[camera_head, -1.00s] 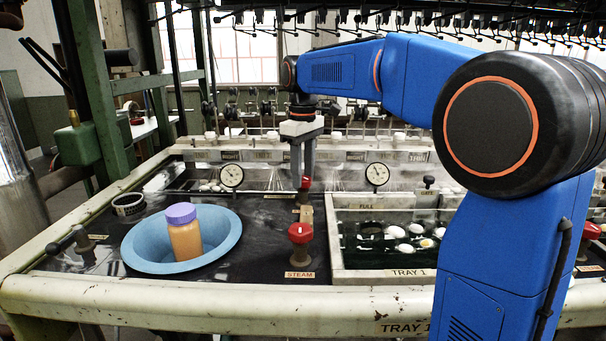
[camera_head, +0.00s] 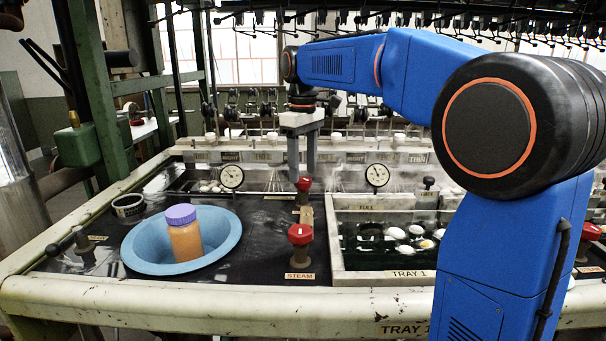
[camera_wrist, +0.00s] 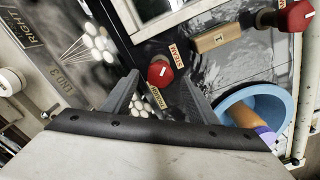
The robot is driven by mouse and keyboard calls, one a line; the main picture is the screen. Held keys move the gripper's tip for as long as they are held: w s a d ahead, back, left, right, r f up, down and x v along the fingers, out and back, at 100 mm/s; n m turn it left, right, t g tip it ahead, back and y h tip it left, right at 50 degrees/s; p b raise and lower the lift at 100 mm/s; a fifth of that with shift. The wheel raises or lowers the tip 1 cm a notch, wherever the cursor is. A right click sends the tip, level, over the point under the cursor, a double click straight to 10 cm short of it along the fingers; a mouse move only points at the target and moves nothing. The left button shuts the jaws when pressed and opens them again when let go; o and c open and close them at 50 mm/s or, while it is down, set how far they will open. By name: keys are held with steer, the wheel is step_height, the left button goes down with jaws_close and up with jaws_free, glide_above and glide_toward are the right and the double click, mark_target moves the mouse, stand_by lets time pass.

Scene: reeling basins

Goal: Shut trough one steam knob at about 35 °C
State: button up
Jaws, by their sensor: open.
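In the head view a far red knob (camera_head: 304,184) and a near red knob (camera_head: 300,234) stand on the dark deck between the basin and tray 1. The near one has a STEAM label before it. My gripper (camera_head: 302,172) points down with its fingers apart and empty, just above and behind the far knob. In the wrist view the far knob (camera_wrist: 160,73) shows between the fingertips (camera_wrist: 160,82), with a white mark on its cap. I cannot tell its exact gap to the fingers. Two dial gauges, left (camera_head: 231,177) and right (camera_head: 377,175), are too small to read.
A blue basin (camera_head: 140,243) holds an orange jar with a purple lid (camera_head: 183,232) at left. A tape roll (camera_head: 128,205) lies behind it. Tray 1 (camera_head: 390,277) holds white cocoons at right. A block marked 1 (camera_wrist: 222,38) sits between the knobs.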

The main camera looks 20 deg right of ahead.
mark_target(303, 179)
step_height(303, 179, up, 10)
steer(key=shift+f, duration=0.15)
stand_by(7.4)
